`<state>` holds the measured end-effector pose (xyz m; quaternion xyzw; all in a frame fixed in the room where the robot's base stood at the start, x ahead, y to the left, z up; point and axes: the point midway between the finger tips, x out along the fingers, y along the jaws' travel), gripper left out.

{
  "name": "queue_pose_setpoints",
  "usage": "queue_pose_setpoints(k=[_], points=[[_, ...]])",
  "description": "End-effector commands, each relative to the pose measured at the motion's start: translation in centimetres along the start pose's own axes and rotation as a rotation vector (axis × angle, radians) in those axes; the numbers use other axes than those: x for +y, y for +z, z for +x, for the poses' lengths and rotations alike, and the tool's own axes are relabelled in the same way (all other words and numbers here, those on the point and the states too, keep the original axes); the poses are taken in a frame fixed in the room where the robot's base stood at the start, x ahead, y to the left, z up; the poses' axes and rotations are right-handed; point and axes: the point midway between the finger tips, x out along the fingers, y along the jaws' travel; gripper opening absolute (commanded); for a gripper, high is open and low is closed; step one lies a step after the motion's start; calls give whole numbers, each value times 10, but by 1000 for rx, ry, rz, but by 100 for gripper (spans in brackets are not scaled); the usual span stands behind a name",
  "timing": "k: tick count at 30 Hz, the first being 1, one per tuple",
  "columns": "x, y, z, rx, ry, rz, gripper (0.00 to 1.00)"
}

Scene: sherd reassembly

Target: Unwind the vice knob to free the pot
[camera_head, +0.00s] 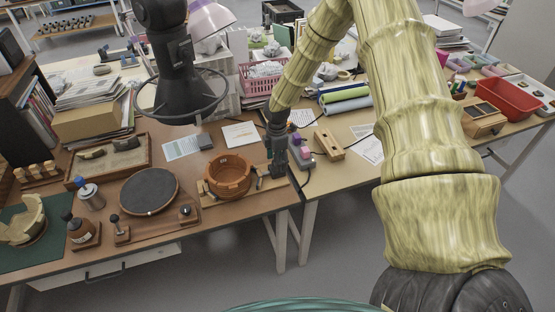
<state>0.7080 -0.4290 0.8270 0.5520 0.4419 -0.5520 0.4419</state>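The terracotta pot (230,182) stands on the brown table, in a low wooden vice (272,184) with a jaw at its left and right sides. Its top is open and its rim looks uneven. My gripper (278,173) points down at the right end of the vice, just right of the pot and apart from it. The vice knob cannot be made out; the gripper seems to cover that spot. The fingers are small and dark here, so I cannot tell whether they are shut on anything.
A round dark turntable (149,191) is left of the pot. A grey-purple device (299,152) and a wooden block (328,144) lie close right of my gripper. A pink basket (262,84) stands behind. Bottles and a green mat (50,255) are at the far left.

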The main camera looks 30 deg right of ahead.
Motion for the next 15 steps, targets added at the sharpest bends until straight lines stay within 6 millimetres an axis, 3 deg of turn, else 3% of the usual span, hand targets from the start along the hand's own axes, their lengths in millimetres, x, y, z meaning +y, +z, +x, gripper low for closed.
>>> queue_pose_setpoints(k=[5, 15], points=[[1, 0, -13, 1, 2, 0, 56], [1, 1, -64, 2, 2, 1, 56]])
